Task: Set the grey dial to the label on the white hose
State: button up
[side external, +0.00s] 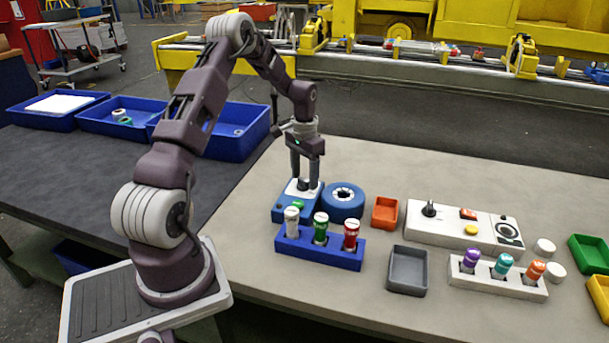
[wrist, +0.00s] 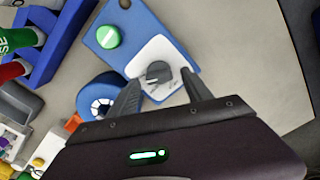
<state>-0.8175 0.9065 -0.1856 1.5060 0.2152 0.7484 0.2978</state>
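The grey dial (wrist: 158,72) sits on a white plate with small markings, on a blue box (side external: 283,207). In the wrist view it lies just beyond and between my fingertips. My gripper (wrist: 160,88) is open, fingers apart on either side, pointing down over the dial; I cannot tell whether either finger touches it. In the side view my gripper (side external: 304,178) is low over the white plate and largely hides the dial. The white hose (side external: 292,220) stands upright in the left slot of a blue rack (side external: 318,253). Its label is too small to read.
A green button (wrist: 108,37) is on the same blue box. A blue round part (side external: 343,202) stands right beside it. Green (side external: 320,228) and red (side external: 351,235) hoses share the rack. An orange tray (side external: 385,213), grey tray (side external: 407,271) and white panel (side external: 462,225) lie to the right.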

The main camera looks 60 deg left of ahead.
aim_at(304, 178)
notch_tip(304, 178, up, 7)
jog(key=shift+r, duration=0.1)
dwell(0.3)
jog(key=s+d+r+m+t+y, duration=0.1)
jog(key=s+d+r, duration=0.1)
jog(key=d+r, duration=0.65)
jog(key=s+d+r+m+t+y, duration=0.1)
jog(key=s+d+r, duration=0.2)
jog(key=d+r, duration=0.5)
jog(key=s+d+r+t+h, duration=0.1)
jog(key=s+d+t+h, duration=0.1)
jog(key=s+d, duration=1.2)
jog(key=s+t, duration=0.1)
jog(key=s, duration=0.3)
jog(key=shift+d+m+t, duration=0.25)
jog(key=shift+m+t, duration=0.05)
jog(key=shift+m, duration=0.1)
